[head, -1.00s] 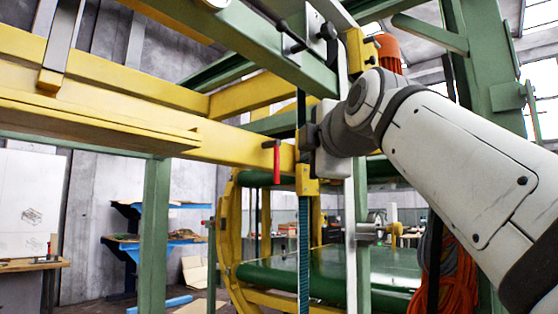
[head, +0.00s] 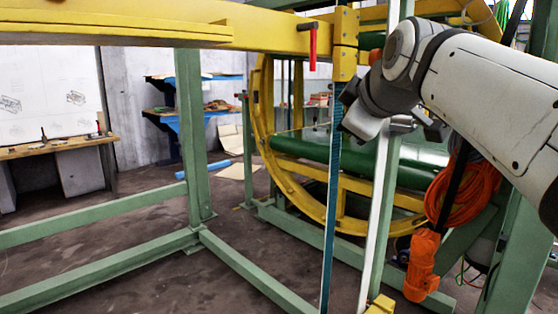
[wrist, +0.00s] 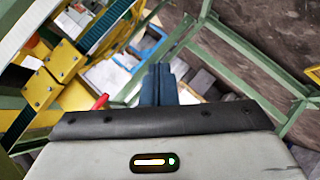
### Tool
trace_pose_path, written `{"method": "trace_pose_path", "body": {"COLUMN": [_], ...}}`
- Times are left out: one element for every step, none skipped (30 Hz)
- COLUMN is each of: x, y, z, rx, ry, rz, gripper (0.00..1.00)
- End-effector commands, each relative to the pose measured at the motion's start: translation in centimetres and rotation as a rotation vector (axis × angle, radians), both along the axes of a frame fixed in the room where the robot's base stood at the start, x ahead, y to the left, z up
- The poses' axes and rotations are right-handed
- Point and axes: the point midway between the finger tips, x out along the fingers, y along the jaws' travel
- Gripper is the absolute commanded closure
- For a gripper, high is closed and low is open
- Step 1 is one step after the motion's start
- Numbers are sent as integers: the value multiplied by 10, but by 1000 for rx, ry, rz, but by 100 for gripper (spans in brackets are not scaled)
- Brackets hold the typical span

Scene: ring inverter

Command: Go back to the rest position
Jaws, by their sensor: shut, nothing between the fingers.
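My gripper (wrist: 158,85) shows in the wrist view as two dark blue fingers close together, with nothing between them. In the head view my white and grey arm comes in from the right, and its wrist end points down and left beside the yellow and green machine frame (head: 193,150). The fingers cannot be made out in the head view. A lever with a red handle (head: 313,45) hangs from the yellow beam to the left of my wrist; the red handle also shows in the wrist view (wrist: 100,101).
A yellow ring (head: 275,165) with green rollers (head: 310,149) stands behind my wrist. Green posts and low rails cross the floor. An orange cable coil (head: 465,192) hangs below my arm. A workbench (head: 60,147) stands at the far left. Bare floor (head: 110,235) lies between the rails.

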Motion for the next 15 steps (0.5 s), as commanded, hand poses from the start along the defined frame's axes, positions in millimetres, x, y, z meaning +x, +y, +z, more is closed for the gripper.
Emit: {"method": "trace_pose_path", "body": {"x": [-5, -9, -15, -20, -26, -36, -44, -53, -66, -77, -87, -102, -112, -123, -136], "y": [-1, -3, -4, -5, -6, -8, -9, -10, -12, -13, -14, -16, -17, -18, -19], "z": [-4, -16, -32, -44, -56, -71, -82, -94, -108, -118, -128, -141, -150, -158, -167], "rx": [58, 96, 145, 179, 214, 256, 286, 314, 349, 375, 396, 423, 440, 455, 471], "ry": [85, 133, 197, 246, 293, 356, 402, 445, 503, 545, 585, 633, 666, 697, 730], "rz": [-44, -76, -123, -160, -198, -252, -294, -338, -399, -445, -492, -554, -599, -642, -695], "gripper": [100, 100, 100, 100, 100, 100, 100, 100, 100, 100, 100, 100, 100, 100, 100]}}
